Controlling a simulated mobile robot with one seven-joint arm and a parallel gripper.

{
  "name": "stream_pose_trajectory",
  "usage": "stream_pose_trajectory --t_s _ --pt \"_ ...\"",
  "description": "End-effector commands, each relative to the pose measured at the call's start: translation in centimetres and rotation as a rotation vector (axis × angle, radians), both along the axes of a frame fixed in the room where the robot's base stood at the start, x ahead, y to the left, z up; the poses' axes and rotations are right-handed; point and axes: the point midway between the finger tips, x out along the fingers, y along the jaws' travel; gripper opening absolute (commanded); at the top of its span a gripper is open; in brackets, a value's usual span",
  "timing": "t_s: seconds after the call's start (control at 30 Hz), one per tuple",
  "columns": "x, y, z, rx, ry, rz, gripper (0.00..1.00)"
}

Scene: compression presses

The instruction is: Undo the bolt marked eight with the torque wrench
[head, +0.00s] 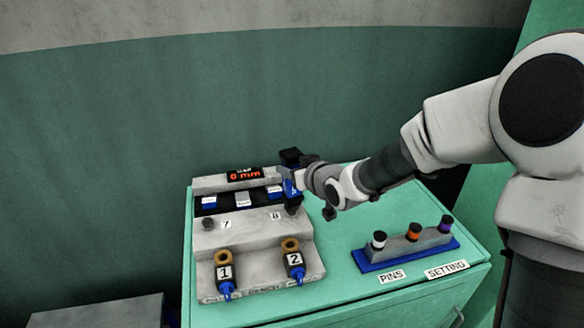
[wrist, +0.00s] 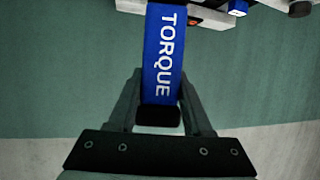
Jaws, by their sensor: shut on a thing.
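My gripper (wrist: 160,84) is shut on the torque wrench (wrist: 165,42), a blue bar with TORQUE in white letters and a black end. In the head view the wrench's blue side (head: 289,187) shows at the right end of the press block. A dark piece (head: 293,206) sits below it, just right of the label 8 (head: 275,215). The bolt marked eight is hidden there, and I cannot tell whether the wrench is seated on it. The bolt marked seven (head: 208,223) is a dark round head left of the label 7 (head: 227,224).
The grey press (head: 262,262) stands on a green cabinet (head: 340,292). Its display (head: 243,175) reads 0 mm. Brass-ringed holders 1 (head: 225,272) and 2 (head: 294,259) stand in front. A blue-based pin rack (head: 405,254) with three pins is at the right.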

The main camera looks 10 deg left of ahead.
Motion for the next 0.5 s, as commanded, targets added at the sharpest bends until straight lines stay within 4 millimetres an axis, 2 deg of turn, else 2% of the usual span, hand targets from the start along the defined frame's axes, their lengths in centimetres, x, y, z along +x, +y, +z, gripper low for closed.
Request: stream_pose_trajectory --t_s 0.5 --pt "0.11 0.07 -0.10 0.004 -0.007 0.001 0.00"
